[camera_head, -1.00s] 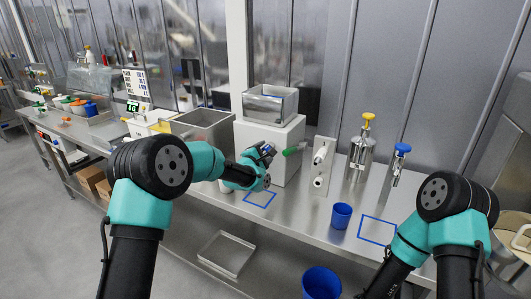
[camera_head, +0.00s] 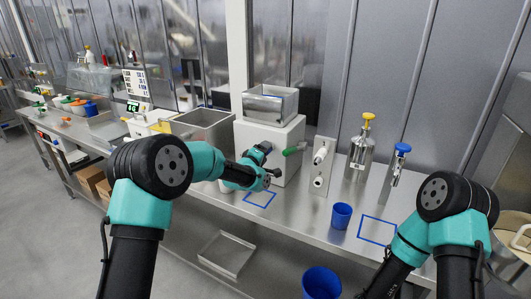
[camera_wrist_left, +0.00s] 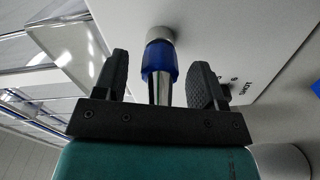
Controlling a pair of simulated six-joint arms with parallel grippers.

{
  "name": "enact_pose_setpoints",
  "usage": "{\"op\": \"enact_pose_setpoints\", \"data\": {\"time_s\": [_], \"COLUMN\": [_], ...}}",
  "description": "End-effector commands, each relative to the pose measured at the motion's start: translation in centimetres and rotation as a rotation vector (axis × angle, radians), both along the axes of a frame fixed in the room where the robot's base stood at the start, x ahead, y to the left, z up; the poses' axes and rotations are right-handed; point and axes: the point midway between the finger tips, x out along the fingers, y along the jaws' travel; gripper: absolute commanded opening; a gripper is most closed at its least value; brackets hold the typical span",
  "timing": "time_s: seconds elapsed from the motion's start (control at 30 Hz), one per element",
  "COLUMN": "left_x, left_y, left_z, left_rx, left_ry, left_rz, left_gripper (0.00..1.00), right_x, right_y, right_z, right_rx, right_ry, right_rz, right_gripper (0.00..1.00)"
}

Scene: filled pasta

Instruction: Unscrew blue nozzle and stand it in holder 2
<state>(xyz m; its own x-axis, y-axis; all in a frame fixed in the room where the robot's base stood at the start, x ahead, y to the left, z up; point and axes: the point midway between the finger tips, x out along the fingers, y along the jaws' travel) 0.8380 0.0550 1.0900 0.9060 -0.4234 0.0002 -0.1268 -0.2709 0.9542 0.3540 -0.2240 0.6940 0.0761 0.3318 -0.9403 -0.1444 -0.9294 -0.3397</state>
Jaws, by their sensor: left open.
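The blue nozzle (camera_wrist_left: 160,60) has a blue collar and a shiny metal tube. It sits on a round grey fitting on the face of the white machine (camera_head: 270,148). My left gripper (camera_wrist_left: 161,66) is open, with one finger on each side of the nozzle and visible gaps to both. In the head view my left gripper (camera_head: 260,157) is at the machine's front left, and the nozzle is largely hidden there. A pale upright plate with two white pegs (camera_head: 319,168) stands right of the machine; I cannot read which is holder 2. My right gripper is not visible.
A blue cup (camera_head: 341,215), a yellow-topped dispenser (camera_head: 361,150) and a blue-topped dispenser (camera_head: 398,165) stand to the right. Blue squares are marked on the bench (camera_head: 295,207). A steel bin (camera_head: 203,128) stands left.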

Motion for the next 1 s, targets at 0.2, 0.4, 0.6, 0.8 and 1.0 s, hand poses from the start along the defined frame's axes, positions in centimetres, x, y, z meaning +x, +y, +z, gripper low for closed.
{"op": "enact_pose_setpoints", "data": {"time_s": [0.2,0.4,0.6,0.8,1.0], "left_x": [0.0,0.0,0.0,0.0,0.0], "left_y": [0.0,0.0,0.0,0.0,0.0], "left_z": [0.0,0.0,0.0,0.0,0.0], "left_rx": [0.159,0.181,0.191,0.319,0.489], "left_ry": [-0.074,-0.085,-0.089,-0.149,-0.229], "left_rz": [0.0,0.0,0.0,0.0,0.0], "left_gripper": [0.64,0.64,0.64,0.64,0.64], "right_x": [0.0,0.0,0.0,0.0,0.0], "right_y": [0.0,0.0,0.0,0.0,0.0], "right_z": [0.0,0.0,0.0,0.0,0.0], "right_rx": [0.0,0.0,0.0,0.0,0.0], "right_ry": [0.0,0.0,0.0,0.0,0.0], "right_rz": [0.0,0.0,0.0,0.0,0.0], "right_gripper": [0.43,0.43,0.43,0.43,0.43]}}
